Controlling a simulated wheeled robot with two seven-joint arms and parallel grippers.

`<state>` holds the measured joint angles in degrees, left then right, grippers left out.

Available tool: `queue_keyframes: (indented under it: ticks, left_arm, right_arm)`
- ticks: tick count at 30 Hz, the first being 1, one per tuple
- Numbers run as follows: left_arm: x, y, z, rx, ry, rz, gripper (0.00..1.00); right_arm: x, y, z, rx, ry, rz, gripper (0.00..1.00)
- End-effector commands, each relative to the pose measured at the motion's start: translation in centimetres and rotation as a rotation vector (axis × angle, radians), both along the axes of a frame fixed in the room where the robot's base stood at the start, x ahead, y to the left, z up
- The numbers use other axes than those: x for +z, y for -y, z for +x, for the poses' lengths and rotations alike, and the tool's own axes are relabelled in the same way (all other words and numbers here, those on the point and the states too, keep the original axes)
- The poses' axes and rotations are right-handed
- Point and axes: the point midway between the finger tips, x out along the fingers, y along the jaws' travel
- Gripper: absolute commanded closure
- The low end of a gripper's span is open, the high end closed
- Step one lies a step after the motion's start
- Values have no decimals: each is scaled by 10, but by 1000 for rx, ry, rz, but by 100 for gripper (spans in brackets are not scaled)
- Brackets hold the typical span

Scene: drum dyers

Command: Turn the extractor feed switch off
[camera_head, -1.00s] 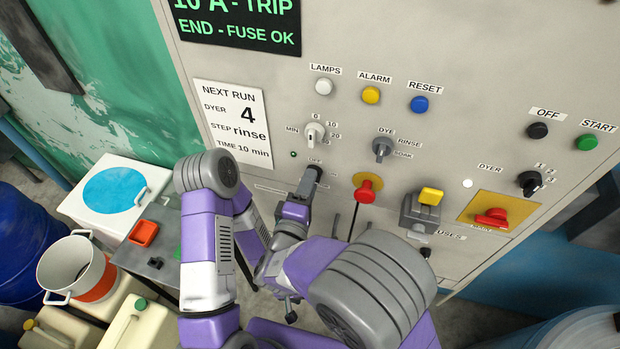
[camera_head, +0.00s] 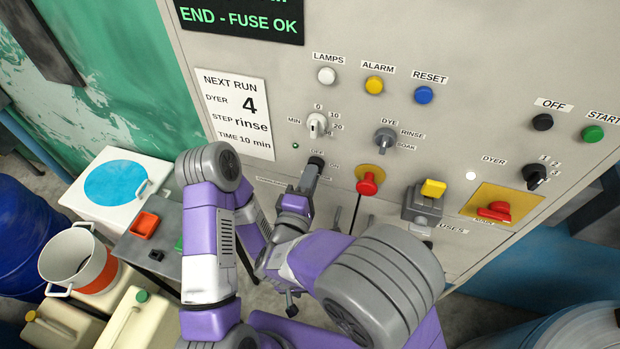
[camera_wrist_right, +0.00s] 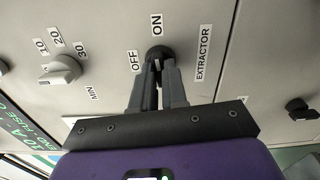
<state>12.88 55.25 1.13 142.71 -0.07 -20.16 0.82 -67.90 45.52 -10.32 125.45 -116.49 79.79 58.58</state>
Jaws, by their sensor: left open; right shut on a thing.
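The extractor feed switch (camera_wrist_right: 158,52) is a round black knob on the grey panel, between OFF and ON labels and beside an EXTRACTOR label. My right gripper (camera_head: 311,175) shows in the head view too. My left gripper (camera_head: 291,303) is low in the head view, apart from the panel, mostly hidden behind my arms, and open.
Close by on the panel are a white dial (camera_head: 316,125), the grey dye selector (camera_head: 385,140), a red mushroom button (camera_head: 367,182) and a grey fuse box (camera_head: 420,209) with a yellow top. A bench with an orange tray (camera_head: 145,225) and several containers stands at left.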

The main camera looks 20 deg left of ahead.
Motion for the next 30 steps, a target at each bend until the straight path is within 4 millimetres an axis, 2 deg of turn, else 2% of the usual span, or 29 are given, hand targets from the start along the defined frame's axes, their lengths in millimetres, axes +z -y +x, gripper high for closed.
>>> queue_keyframes:
  ticks: [14,30]
  left_arm:
    - [-19,0,0,0,0,0,57]
    - [-14,0,0,0,0,0,57]
  right_arm:
    - [0,0,0,-1,-13,-415,100]
    - [1,0,0,-1,-30,-932,100]
